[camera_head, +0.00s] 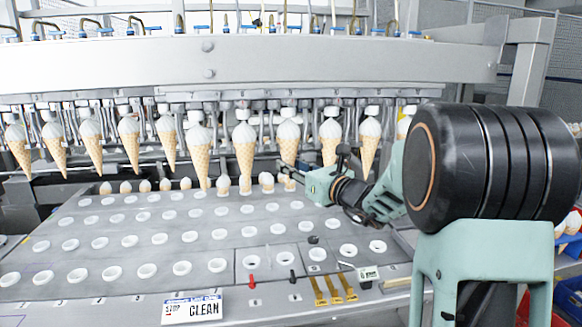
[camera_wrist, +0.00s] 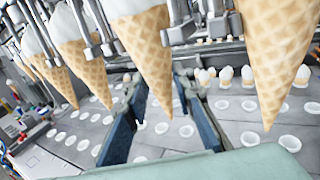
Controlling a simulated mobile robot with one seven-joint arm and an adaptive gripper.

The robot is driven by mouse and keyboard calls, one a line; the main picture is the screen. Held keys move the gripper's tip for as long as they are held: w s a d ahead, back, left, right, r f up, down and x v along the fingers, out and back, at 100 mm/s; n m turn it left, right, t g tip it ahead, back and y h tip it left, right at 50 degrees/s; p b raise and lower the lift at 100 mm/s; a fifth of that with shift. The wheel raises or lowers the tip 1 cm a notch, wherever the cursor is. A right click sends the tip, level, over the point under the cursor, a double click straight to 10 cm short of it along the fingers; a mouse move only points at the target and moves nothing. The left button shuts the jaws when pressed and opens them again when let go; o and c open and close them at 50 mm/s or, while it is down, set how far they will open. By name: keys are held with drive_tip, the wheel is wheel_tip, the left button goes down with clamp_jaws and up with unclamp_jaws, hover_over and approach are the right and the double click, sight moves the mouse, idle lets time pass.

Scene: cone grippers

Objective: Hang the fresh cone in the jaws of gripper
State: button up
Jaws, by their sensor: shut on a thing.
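A row of waffle cones with white ice cream tops hangs from the metal cone grippers under the machine's beam. The fresh cone (camera_head: 288,143) is in this row, right of the middle, with its white top level with its neighbours. It also shows in the wrist view (camera_wrist: 145,50), point down, with metal jaws to its left and right. My gripper (camera_head: 288,168) reaches in from the right at the cone's lower part. In the wrist view the fingers (camera_wrist: 160,82) are shut around the lower cone. Whether the metal jaws touch the cone's top is unclear.
Neighbouring cones (camera_head: 330,142) and (camera_head: 244,145) hang close on both sides. Below is a grey plate (camera_head: 110,245) with rows of white-rimmed holes and small white-topped pieces at its back. A "CLEAN" sign (camera_head: 192,308) and yellow tools (camera_head: 335,290) lie at the front.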

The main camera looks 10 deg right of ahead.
drive_tip(key=shift+c, duration=0.2)
drive_tip(key=o, duration=0.9)
drive_tip(key=shift+o, duration=0.6)
drive_tip(key=shift+f, duration=0.1)
drive_tip(key=shift+o, duration=1)
drive_tip(key=s+b, duration=0.2)
drive_tip(key=s, duration=0.7)
